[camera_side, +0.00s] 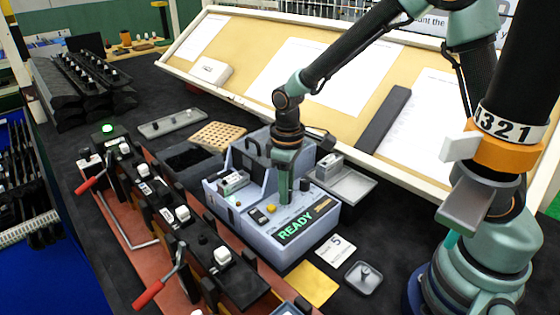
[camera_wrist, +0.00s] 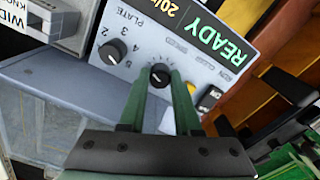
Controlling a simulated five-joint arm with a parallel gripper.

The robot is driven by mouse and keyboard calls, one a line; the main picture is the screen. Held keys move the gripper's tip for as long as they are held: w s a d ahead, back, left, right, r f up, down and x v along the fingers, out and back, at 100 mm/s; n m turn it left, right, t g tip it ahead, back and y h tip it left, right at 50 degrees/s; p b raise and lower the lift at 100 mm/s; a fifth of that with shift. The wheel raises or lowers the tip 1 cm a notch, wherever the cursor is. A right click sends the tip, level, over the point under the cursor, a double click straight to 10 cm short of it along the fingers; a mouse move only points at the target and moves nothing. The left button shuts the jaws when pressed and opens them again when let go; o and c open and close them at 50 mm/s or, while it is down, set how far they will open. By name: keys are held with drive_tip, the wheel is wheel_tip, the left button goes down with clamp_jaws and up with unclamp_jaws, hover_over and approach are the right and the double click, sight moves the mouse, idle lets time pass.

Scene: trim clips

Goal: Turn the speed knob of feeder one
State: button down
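The feeder is a blue-grey box (camera_side: 290,250) with a sloped control panel and a lit green READY display (camera_side: 296,226). In the wrist view, a small black round knob (camera_wrist: 159,75) with tick marks sits on the panel near the READY display (camera_wrist: 222,42). A second black knob (camera_wrist: 113,51) beside it has a numbered PLATE scale. My gripper (camera_side: 285,200) points down at the panel. In the wrist view, the green fingertips of my gripper (camera_wrist: 160,80) stand on either side of the small knob, apart from each other. Whether they touch it is unclear.
A yellow button (camera_wrist: 191,88) and an ON switch (camera_wrist: 210,98) lie close to the right finger. A metal tray (camera_side: 342,187) stands behind the feeder. A fixture row with red-handled clamps (camera_side: 150,293) runs along the left. A yellow card (camera_side: 310,284) lies in front.

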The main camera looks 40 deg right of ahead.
drive_tip(key=shift+m, duration=2.2)
drive_tip(key=c, duration=0.9)
unclamp_jaws()
drive_tip(key=shift+r, duration=0.15)
wheel_tip(320, 180, up, 12)
